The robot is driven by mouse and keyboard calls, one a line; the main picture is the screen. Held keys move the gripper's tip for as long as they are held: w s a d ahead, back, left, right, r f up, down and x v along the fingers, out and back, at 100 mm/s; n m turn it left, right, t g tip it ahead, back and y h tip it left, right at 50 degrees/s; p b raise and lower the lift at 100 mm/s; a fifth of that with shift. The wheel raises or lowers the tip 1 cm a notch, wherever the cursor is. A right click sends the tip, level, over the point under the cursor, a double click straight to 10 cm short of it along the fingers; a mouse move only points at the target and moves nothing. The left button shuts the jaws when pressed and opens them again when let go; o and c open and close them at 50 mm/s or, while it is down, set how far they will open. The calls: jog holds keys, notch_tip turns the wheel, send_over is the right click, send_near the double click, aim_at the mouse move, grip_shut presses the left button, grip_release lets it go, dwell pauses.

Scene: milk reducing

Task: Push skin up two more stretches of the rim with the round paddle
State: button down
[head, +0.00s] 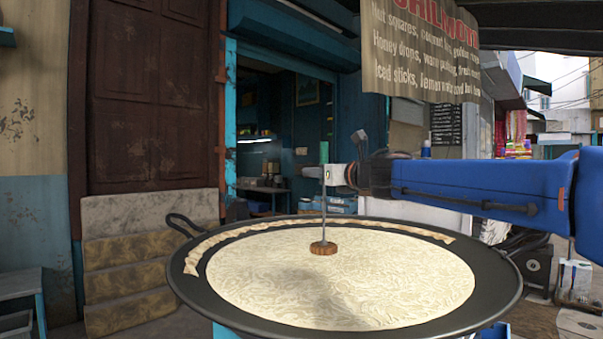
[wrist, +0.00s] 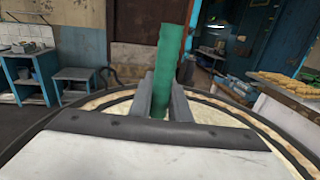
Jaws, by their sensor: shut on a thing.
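The wide dark pan (head: 190,285) is full of pale milk (head: 350,290) with a wrinkled skin on top. A strip of skin (head: 230,233) lies along the far rim, from the left side round to the right. The round paddle (head: 323,248) has a brown disc, a thin upright rod and a green handle. Its disc is at the milk surface toward the far side, apart from the strip; I cannot tell whether it touches the skin. My gripper (head: 325,173) is shut on the paddle just below the green top. In the wrist view the green handle (wrist: 168,65) stands between the two fingers.
A loop handle (head: 180,222) sticks out at the pan's far left. A blue stool (wrist: 75,85) and blue table stand to the left in the wrist view. A tray of fried food (wrist: 285,85) is at the right. A cloth sign (head: 425,50) hangs above my arm.

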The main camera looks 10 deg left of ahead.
notch_tip(320, 180, down, 9)
jog(key=shift+w+a+r, duration=0.15)
jog(key=shift+w+a, duration=0.1)
dwell(0.8)
dwell(0.4)
